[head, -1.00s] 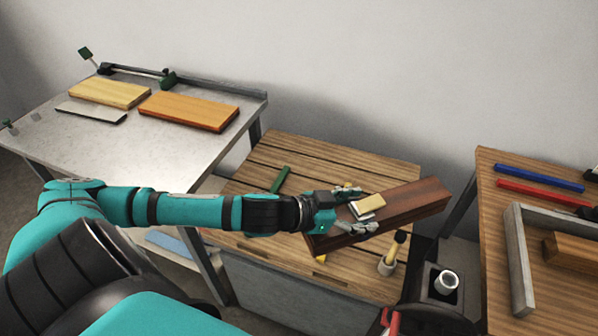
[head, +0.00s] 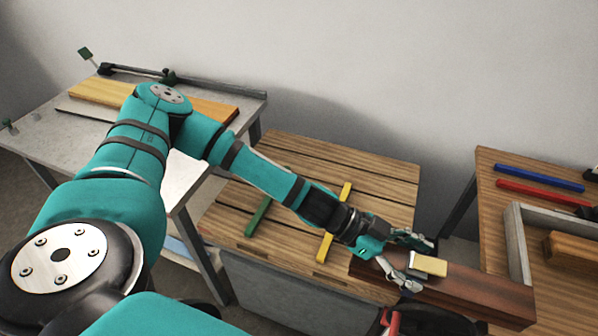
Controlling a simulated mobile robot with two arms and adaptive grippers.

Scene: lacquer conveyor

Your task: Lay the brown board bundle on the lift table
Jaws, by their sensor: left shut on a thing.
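The brown board bundle (head: 480,293) is a long dark reddish-brown block at the lower right. My left gripper (head: 412,264) is shut at its top, with its fingers on either side of a small tan block (head: 430,265) on the bundle. The bundle spans from the right front part of the slatted wooden table (head: 310,160) to past its right edge, towards the right bench. I cannot tell its height above the table. Nothing marks which surface is the lift table; the slatted one stands in the middle. My right gripper is not in view.
On the slatted table lie a green strip (head: 259,215) and a yellow strip (head: 330,235). The right bench (head: 495,180) holds blue (head: 540,178) and red (head: 540,193) bars and a grey frame (head: 517,245). The metal-topped table (head: 50,135) at left holds boards, partly hidden by my arm.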

